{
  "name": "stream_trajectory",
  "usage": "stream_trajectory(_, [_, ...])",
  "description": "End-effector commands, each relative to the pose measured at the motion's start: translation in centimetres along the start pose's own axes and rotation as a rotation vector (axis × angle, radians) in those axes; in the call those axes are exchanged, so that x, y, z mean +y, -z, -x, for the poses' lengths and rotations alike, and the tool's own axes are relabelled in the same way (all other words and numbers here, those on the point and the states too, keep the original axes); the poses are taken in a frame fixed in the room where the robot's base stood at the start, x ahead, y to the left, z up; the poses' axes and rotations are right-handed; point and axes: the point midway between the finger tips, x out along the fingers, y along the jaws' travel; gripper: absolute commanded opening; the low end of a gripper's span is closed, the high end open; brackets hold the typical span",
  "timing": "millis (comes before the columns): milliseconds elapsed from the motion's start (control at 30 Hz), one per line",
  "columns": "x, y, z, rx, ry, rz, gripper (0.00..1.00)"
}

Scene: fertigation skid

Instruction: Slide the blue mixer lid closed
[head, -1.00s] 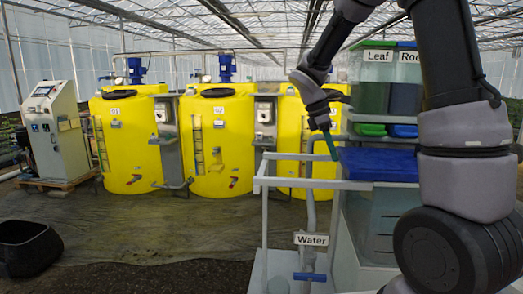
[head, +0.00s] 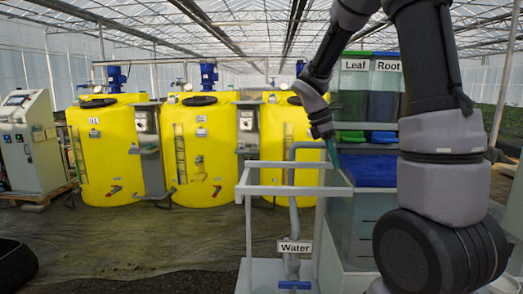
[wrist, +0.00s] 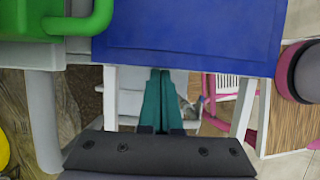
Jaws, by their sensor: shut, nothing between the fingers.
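The blue mixer lid (head: 372,172) lies flat on top of a clear-walled tank (head: 366,215), right of centre in the head view and partly behind my arm. In the wrist view the lid (wrist: 190,30) fills the upper middle. My gripper (head: 333,155) is at the lid's left edge in the head view, pointing down, with teal fingers. In the wrist view the fingers (wrist: 160,95) are together and empty, with their tips at the lid's near edge. I cannot tell whether they touch it. How far the lid covers the tank is unclear.
A grey rail frame (head: 285,190) and pipe with a "Water" sign (head: 295,247) and blue valve handle (head: 294,285) stand left of the tank. "Leaf" and "Root" containers (head: 370,90) stand behind it. Several yellow tanks (head: 200,150) line the back. Floor at front left is mostly clear.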

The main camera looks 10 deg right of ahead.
Motion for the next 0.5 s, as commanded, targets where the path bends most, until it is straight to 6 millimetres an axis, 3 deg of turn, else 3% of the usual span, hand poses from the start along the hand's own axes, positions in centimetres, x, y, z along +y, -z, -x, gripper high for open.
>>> stream_trajectory(233, [0.0, 2.8, 1.1, 0.001, 0.0, 0.001, 0.0])
stream_trajectory(500, [0.1, 2.7, 7.6, 0.003, -0.004, -0.003, 0.0])
